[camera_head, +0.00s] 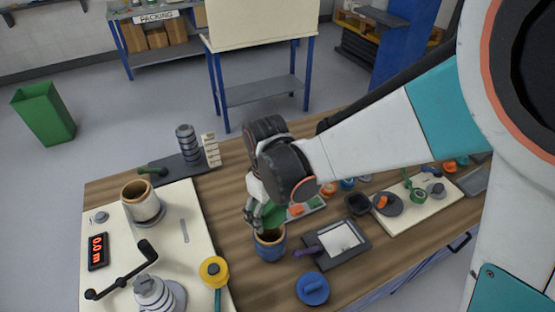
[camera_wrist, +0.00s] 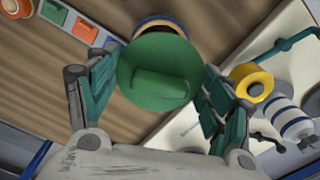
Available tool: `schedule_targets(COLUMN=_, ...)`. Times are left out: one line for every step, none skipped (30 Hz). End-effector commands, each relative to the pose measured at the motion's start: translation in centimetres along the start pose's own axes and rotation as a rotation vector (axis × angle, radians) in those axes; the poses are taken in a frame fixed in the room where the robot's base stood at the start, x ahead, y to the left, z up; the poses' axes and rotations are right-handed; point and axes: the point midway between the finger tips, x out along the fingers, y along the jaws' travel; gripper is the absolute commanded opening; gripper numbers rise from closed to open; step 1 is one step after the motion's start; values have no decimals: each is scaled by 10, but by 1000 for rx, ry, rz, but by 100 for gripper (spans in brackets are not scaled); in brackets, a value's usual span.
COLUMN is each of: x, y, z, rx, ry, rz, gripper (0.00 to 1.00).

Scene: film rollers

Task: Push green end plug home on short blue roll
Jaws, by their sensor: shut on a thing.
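The green end plug (camera_wrist: 158,75) is a round disc with a raised bar across its face. It sits between the fingers of my gripper (camera_wrist: 157,95), which is shut on it. In the head view, my gripper (camera_head: 257,210) is just above the short blue roll (camera_head: 270,252). This roll stands upright on the wooden bench, its brown-rimmed open end facing up. In the wrist view, the roll (camera_wrist: 158,19) shows only as a rim beyond the plug, which hides most of it. The plug looks above the roll's mouth; I cannot tell whether they touch.
A grey tray with a white sheet (camera_head: 341,238) lies right of the roll, and a blue disc (camera_head: 312,289) lies in front. A yellow roll (camera_head: 214,270) and the white winding board (camera_head: 190,230) are on the left. A compartment tray (camera_head: 305,207) is behind.

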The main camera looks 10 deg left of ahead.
Motion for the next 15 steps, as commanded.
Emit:
schedule_targets(x=5, y=0, z=0, rx=0, ry=0, rz=0, gripper=52)
schedule_targets(x=8, y=0, z=0, rx=0, ry=0, rz=0, gripper=52)
schedule_targets(x=11, y=0, z=0, rx=0, ry=0, rz=0, gripper=52)
schedule_targets(x=13, y=0, z=0, rx=0, ry=0, rz=0, gripper=52)
schedule_targets(x=16, y=0, z=0, rx=0, ry=0, rz=0, gripper=52)
schedule_targets(x=20, y=0, z=0, rx=0, ry=0, rz=0, gripper=52)
schedule_targets(x=22, y=0, z=0, rx=0, ry=0, rz=0, gripper=52)
schedule_targets(x=25, y=0, z=0, rx=0, ry=0, rz=0, gripper=52)
schedule_targets(x=29, y=0, z=0, rx=0, ry=0, rz=0, gripper=52)
schedule_targets(x=32, y=0, z=0, rx=0, ry=0, rz=0, gripper=52)
schedule_targets(x=34, y=0, z=0, rx=0, ry=0, rz=0, gripper=52)
schedule_targets(x=38, y=0, z=0, rx=0, ry=0, rz=0, gripper=52)
schedule_targets(x=41, y=0, z=0, rx=0, ry=0, rz=0, gripper=52)
schedule_targets(x=43, y=0, z=0, rx=0, ry=0, rz=0, gripper=52)
schedule_targets(x=47, y=0, z=0, rx=0, ry=0, rz=0, gripper=52)
